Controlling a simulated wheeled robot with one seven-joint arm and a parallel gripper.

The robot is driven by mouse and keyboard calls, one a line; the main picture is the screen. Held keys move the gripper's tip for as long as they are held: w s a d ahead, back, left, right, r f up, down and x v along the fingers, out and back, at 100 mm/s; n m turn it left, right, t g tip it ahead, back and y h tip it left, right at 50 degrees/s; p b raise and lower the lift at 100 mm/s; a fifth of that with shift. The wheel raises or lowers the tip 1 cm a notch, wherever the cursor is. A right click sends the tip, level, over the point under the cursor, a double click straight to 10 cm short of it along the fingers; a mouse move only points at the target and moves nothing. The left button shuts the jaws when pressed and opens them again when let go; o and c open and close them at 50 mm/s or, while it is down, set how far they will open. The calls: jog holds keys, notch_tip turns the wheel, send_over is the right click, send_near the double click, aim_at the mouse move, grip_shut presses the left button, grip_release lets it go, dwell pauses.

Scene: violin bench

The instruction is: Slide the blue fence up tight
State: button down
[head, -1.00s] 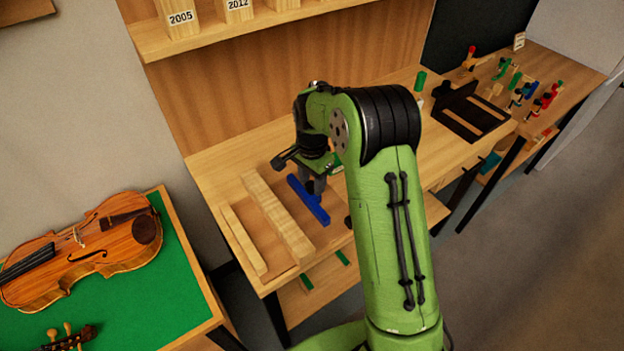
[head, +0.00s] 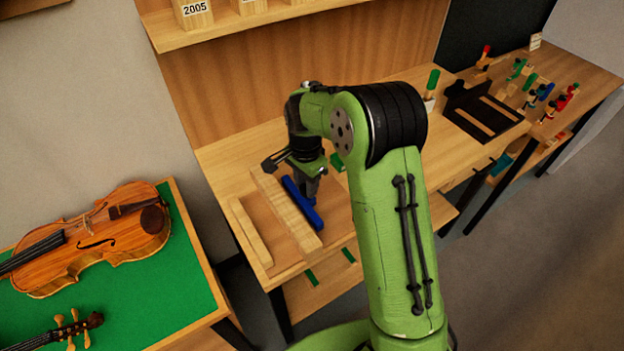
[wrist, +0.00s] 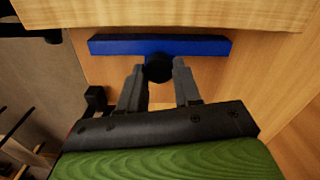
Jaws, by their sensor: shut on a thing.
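The blue fence (head: 303,205) is a long bar lying on the bench beside a thick pale wooden block (head: 286,212). In the wrist view the fence (wrist: 115,46) runs across the picture, nearly parallel to the block's edge (wrist: 160,14). A round black knob (wrist: 159,67) sits at the middle of the fence's near side. My gripper (wrist: 159,80) is shut on this knob, one finger on each side. In the head view my gripper (head: 311,188) partly hides the fence.
A thinner wooden strip (head: 250,232) lies left of the block. A violin (head: 100,235) rests on a green-topped table at left. A dark jig (head: 482,110) and several small clamps stand on the right. The shelf (head: 235,22) overhangs the back of the bench.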

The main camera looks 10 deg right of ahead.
jog(key=c, duration=0.8)
grip_release()
notch_tip(320, 180, up, 16)
jog(key=p, duration=0.3)
jog(key=shift+f, duration=0.1)
